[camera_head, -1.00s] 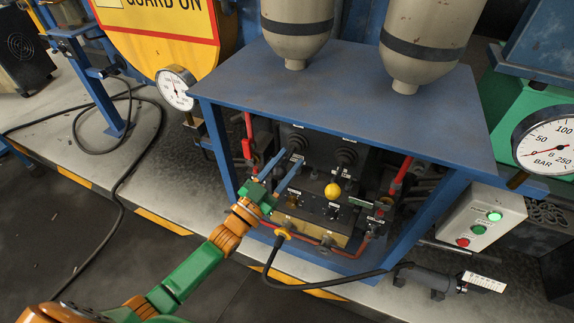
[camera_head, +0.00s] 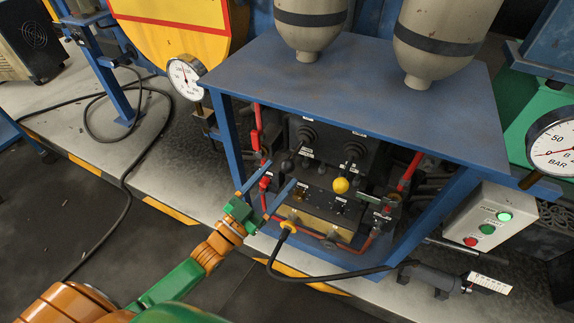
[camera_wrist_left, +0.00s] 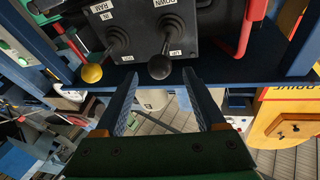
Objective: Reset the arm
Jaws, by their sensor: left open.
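My left gripper (camera_head: 280,173) is in front of the control panel, its two blue fingers apart and nothing between them. It also shows in the left wrist view (camera_wrist_left: 160,76), with both fingers spread. The black ball of a lever (camera_wrist_left: 160,67) appears just past the fingertips there, not gripped. A second lever (camera_wrist_left: 116,36) is to its left, and a yellow knob (camera_wrist_left: 91,73) at the far left. In the head view the yellow knob (camera_head: 340,185) is right of the gripper. The right gripper is not in view.
A blue frame (camera_head: 360,85) with a flat top stands over the panel. A black cable (camera_head: 300,287) with a yellow-collared plug (camera_head: 288,227) runs below the gripper. A button box (camera_head: 488,222) is at the right.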

